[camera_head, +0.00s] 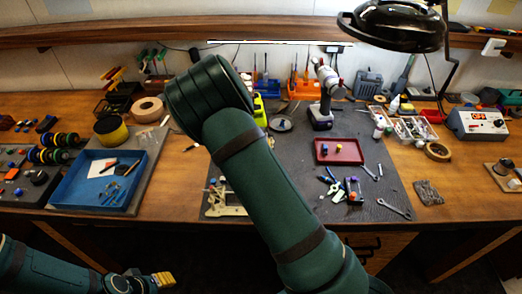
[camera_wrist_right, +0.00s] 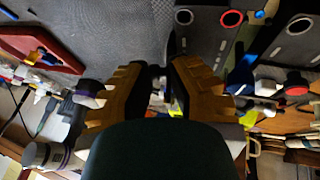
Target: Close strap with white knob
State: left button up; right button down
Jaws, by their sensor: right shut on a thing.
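My right arm crosses the middle of the head view and hides its own gripper and part of the bench. In the right wrist view my right gripper (camera_wrist_right: 158,80) has its ochre fingers close together, shut on a small dark thing between the tips. I cannot tell whether it is the strap or its knob. A grey plate with red-ringed holes (camera_wrist_right: 280,50) lies beyond the fingers at the right. A pale frame-like part (camera_head: 226,207) shows beside my arm in the head view. I cannot make out the white knob. My left gripper (camera_head: 163,280) is low in front of the bench, away from everything.
A blue tray (camera_head: 70,196) is at the left. A black lamp (camera_head: 395,25) hangs overhead.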

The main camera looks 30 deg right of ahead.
dwell(0.9)
jog(key=c, duration=0.9)
grip_release()
jog(key=shift+w, duration=0.1)
jog(key=v, duration=1.2)
jog(key=shift+a, duration=0.1)
